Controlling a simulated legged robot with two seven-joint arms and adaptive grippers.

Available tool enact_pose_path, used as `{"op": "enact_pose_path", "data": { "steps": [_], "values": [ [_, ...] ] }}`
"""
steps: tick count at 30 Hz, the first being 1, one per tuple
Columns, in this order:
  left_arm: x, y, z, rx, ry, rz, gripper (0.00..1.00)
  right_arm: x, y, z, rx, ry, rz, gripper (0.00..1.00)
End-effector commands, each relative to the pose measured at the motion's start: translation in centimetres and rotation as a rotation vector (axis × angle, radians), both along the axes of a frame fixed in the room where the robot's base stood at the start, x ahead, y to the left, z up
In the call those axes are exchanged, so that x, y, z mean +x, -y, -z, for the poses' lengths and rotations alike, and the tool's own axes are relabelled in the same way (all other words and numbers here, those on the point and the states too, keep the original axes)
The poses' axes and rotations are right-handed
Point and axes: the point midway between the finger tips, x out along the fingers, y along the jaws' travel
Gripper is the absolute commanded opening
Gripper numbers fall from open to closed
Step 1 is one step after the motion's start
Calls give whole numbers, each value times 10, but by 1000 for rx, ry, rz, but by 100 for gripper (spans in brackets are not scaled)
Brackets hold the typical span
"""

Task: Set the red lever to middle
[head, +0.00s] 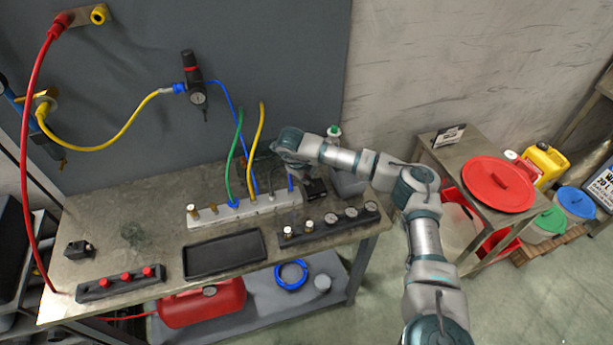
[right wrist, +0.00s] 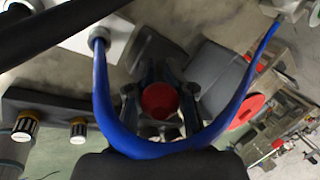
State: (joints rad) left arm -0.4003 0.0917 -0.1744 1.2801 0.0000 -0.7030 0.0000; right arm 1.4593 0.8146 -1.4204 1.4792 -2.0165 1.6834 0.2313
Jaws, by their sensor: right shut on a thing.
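A round red knob (right wrist: 160,100), which looks like the end of the red lever, shows in the right wrist view between the two dark fingers of my right gripper (right wrist: 161,112). The fingers are shut on it. In the head view my right gripper (head: 314,189) is at the right end of the white manifold strip (head: 245,208) on the bench, and the lever is hidden there. I cannot tell the lever's angle or its marks. My left gripper is not in view.
A blue hose (right wrist: 160,150) loops close across the right wrist view, in front of the fingers. Green (head: 232,150) and yellow (head: 257,150) hoses rise from the manifold. A gauge block (head: 330,222) and a black tray (head: 225,254) lie nearer the bench's front edge.

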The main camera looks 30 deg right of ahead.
Motion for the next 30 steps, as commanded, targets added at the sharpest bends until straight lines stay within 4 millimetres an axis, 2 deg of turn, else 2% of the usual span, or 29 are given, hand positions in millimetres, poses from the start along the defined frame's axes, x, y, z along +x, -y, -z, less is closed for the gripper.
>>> {"op": "enact_pose_path", "data": {
  "steps": [8,11,16,22,23,24,30],
  "values": [
    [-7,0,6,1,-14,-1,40,-7,23,-5,296,69,5,0],
    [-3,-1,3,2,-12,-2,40,-8,28,-6,379,89,4,0],
    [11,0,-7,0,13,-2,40,-8,30,-9,416,103,0,0],
    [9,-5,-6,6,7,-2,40,-8,30,-10,413,104,1,0],
    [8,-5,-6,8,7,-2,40,-8,30,-11,413,105,1,26],
    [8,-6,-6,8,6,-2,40,-8,30,-11,413,105,1,35],
    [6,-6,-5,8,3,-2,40,-7,31,-8,413,102,2,35]
  ]
}}
